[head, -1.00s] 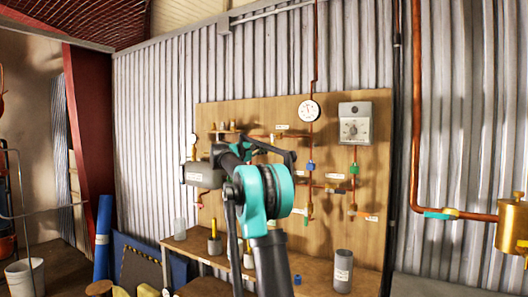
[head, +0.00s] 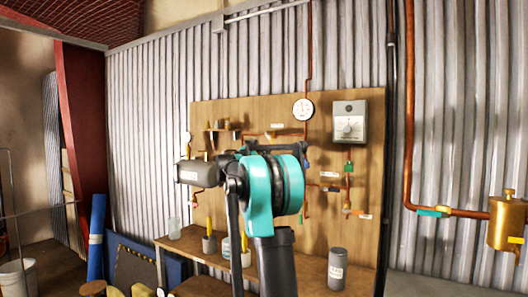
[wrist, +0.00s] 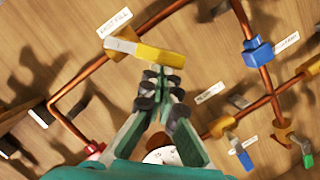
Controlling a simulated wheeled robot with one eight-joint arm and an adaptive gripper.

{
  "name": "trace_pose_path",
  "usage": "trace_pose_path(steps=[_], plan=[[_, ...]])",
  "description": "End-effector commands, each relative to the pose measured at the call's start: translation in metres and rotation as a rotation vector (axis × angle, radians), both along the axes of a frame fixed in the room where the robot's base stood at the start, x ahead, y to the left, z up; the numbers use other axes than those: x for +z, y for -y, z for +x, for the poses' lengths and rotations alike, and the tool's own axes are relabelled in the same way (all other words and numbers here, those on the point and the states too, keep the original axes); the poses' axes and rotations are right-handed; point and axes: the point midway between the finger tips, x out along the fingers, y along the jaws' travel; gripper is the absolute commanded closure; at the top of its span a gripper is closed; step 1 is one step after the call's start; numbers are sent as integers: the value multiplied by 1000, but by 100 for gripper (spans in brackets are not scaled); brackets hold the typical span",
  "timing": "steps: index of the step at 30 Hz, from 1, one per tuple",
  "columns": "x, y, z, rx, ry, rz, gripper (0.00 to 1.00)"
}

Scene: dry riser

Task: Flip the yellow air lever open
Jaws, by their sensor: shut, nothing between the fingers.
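A yellow lever (wrist: 158,55) with a pale metal end at its left shows in the wrist view, lying across a brass fitting on the copper piping. It slants slightly down to the right. My gripper (wrist: 162,78) is shut and empty, with its tips right below the lever's right half in the picture. I cannot tell whether the tips touch it. In the head view my arm hides the gripper and this lever.
The wooden board (head: 240,112) carries copper pipes, a round gauge (head: 303,109) and a grey dial box (head: 350,122). A blue fitting (wrist: 257,52) and several other levers are near in the wrist view. A bench (head: 310,265) with containers stands below.

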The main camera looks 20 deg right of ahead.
Motion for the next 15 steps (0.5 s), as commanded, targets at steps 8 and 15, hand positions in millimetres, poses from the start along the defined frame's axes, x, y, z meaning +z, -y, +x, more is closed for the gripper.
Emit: trace_pose_path(steps=[8, 15], plan=[[7, 11, -14, -1, -205, -161, 100], [16, 18, -22, -1, -382, -298, 100]])
